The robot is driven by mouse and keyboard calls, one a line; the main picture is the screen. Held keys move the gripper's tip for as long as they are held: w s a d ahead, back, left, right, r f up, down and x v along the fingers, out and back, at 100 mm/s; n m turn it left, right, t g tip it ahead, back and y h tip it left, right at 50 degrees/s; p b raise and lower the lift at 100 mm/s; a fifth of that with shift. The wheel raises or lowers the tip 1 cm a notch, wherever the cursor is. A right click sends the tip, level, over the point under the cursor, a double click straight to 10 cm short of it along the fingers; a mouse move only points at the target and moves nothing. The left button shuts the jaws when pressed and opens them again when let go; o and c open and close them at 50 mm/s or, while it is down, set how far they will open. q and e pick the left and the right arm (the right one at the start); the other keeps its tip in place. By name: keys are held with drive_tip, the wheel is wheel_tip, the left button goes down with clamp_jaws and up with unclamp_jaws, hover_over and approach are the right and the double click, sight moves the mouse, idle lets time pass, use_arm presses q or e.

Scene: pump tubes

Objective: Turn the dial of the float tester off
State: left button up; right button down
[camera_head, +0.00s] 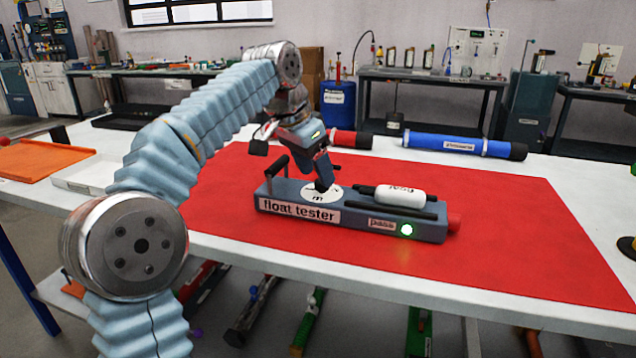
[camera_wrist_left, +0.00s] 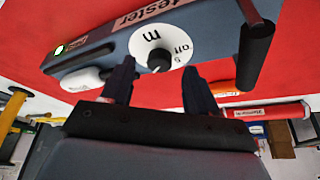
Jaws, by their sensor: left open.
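The float tester (camera_head: 350,213) is a grey-blue box on the red mat, with a black handle at its left end and a lit green light (camera_head: 406,230) on its front. A white float (camera_head: 400,196) lies on its top. Its white dial (camera_head: 312,196) with a black knob is partly hidden by my left gripper (camera_head: 323,186) in the head view. In the left wrist view the dial (camera_wrist_left: 150,40) and its knob (camera_wrist_left: 158,62) show between the open fingers of the left gripper (camera_wrist_left: 158,80). I cannot tell whether the fingers touch the knob. My right gripper is not in view.
The red mat (camera_head: 530,230) is clear right of the tester. A blue tube (camera_head: 455,145) and a red tube (camera_head: 345,139) lie behind it. An orange tray (camera_head: 45,160) and a white tray (camera_head: 85,177) are at the left. More tubes lie on a shelf below the table.

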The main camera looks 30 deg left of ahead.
use_arm(q)
drive_tip(key=shift+x, duration=1.1)
drive_tip(key=c, duration=1)
drive_tip(key=shift+c, duration=0.2)
